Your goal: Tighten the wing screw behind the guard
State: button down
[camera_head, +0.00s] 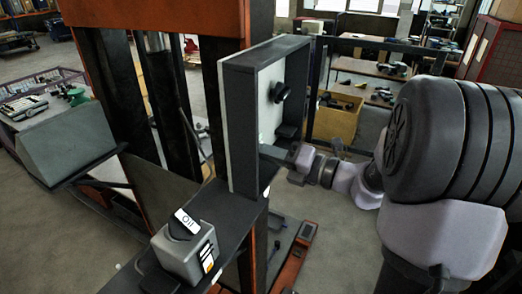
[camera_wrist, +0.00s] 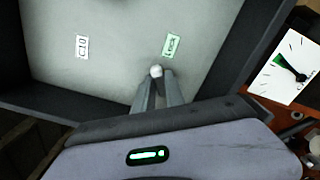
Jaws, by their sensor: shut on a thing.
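The dark box-like frame (camera_head: 240,125), which seems to be the guard, stands upright around a pale panel (camera_head: 270,85). My gripper (camera_head: 268,150) reaches in from the right at the frame's lower part. In the wrist view my gripper (camera_wrist: 157,82) points at the pale panel (camera_wrist: 110,35), its fingers close together. A small white round-ended piece (camera_wrist: 156,71) shows between the fingertips, and they are shut on it. I cannot tell for sure that it is the wing screw. No wings show, and its lower part is hidden by the fingers.
A black knob (camera_head: 280,92) sticks out of the panel above my gripper. Dark frame walls (camera_wrist: 225,60) stand close around my fingers. Labels (camera_wrist: 82,46) and (camera_wrist: 171,45) sit on the panel. A grey box with a dark top (camera_head: 186,250) stands on the ledge in front.

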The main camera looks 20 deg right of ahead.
jog(key=m, duration=0.3)
jog(key=shift+m, duration=0.3)
jog(key=shift+m, duration=0.9)
jog(key=c, duration=1.7)
grip_release()
jog(key=shift+m, duration=0.5)
jog(key=shift+c, duration=0.2)
jog(key=o, duration=0.5)
jog(key=shift+w, duration=0.1)
jog(key=v, duration=0.4)
jog(key=shift+s+d, duration=0.25)
